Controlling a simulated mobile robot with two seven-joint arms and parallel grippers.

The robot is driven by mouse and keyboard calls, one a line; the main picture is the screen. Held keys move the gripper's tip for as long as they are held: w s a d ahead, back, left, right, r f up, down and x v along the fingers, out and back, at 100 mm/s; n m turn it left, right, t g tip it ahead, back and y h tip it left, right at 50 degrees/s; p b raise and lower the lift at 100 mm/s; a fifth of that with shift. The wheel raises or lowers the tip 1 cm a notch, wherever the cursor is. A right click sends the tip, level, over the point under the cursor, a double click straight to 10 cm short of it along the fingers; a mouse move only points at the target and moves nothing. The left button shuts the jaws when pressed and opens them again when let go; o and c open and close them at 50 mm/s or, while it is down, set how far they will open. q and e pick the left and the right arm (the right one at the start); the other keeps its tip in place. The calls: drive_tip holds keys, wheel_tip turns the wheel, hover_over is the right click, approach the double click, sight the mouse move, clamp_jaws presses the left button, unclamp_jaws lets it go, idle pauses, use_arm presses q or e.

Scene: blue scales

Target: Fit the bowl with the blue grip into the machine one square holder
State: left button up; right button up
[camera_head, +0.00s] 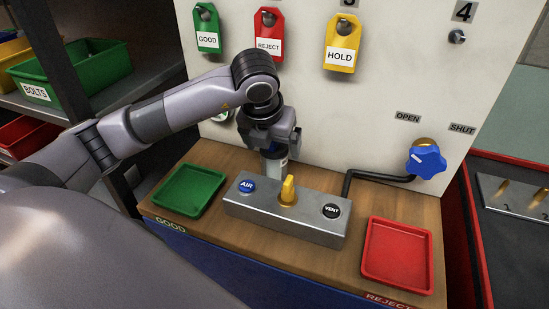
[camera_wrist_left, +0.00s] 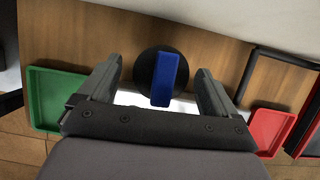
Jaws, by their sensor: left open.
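In the left wrist view a dark round piece with a blue bar-shaped grip (camera_wrist_left: 163,80) sits between the fingers of my left gripper (camera_wrist_left: 160,75). The fingers are open, with a gap on each side of the grip. In the head view my left gripper (camera_head: 272,140) points down behind the metal block, close to the white panel. The dark piece and its blue grip are hidden there by the gripper; a pale part (camera_head: 272,168) shows just below it. I cannot make out a square holder in either view. My right gripper is not in view.
The metal block (camera_head: 265,213) carries AIR and VENT buttons and a yellow knob (camera_head: 288,190). A green tray (camera_head: 188,190) lies left, a red tray (camera_head: 397,254) right. A black pipe (camera_head: 375,176) and blue valve knob (camera_head: 427,161) stand to the right. Tags hang above.

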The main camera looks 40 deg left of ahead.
use_arm(q)
drive_tip(key=shift+x, duration=0.8)
drive_tip(key=c, duration=1.2)
drive_tip(key=shift+w, duration=0.1)
drive_tip(key=shift+r, duration=0.1)
